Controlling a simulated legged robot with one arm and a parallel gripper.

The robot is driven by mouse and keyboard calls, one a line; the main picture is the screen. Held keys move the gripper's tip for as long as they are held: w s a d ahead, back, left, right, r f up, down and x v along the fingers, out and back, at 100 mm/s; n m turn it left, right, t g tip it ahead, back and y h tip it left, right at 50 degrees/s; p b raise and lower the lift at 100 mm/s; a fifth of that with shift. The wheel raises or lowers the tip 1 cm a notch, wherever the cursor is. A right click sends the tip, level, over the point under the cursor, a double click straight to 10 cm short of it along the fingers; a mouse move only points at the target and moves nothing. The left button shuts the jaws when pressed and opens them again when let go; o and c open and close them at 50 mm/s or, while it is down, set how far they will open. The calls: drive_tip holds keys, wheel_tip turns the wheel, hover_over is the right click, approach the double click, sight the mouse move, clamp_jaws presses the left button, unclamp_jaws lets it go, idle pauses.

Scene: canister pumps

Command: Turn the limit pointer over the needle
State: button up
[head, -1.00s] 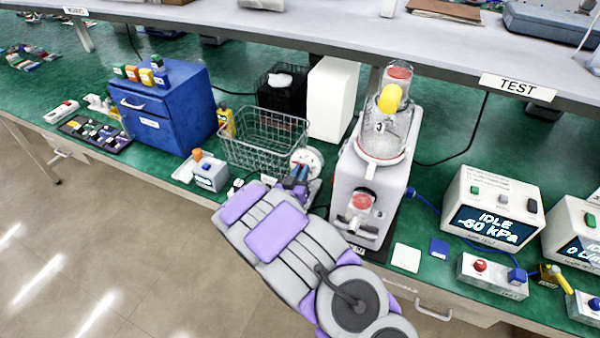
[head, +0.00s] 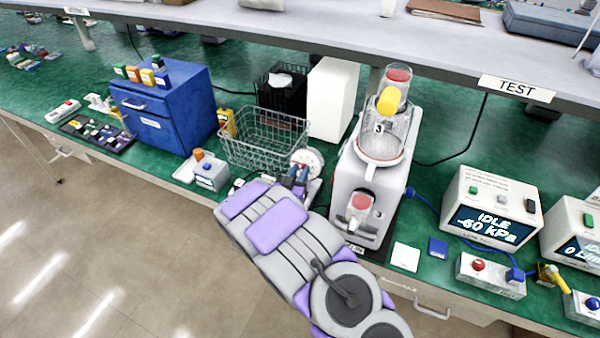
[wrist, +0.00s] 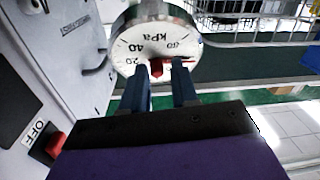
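The round white gauge (wrist: 150,42), marked in kPa, faces me upside down in the wrist view. It also shows in the head view (head: 309,158), at the left side of the grey canister pump (head: 372,190). A red knob-like piece (wrist: 156,68) sits low on the dial, and a thin red line runs right from it. I cannot tell limit pointer from needle. My gripper (wrist: 162,72) has its two blue fingers at the dial, one on each side of the red piece. A gap shows between the fingers, wider at the right. In the head view my gripper (head: 297,172) is at the gauge.
A red switch (wrist: 55,145) marked OFF is on the pump's face, left of my gripper. A wire basket (head: 265,140) stands behind the gauge, and a small grey box (head: 211,176) is left of it. An IDLE -60 kPa display (head: 490,228) stands at the right.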

drive_tip(key=shift+o, duration=1)
drive_tip(key=shift+s, duration=0.1)
drive_tip(key=p+v, duration=0.3)
drive_tip(key=v, duration=1.4)
drive_tip(key=shift+a, duration=0.15)
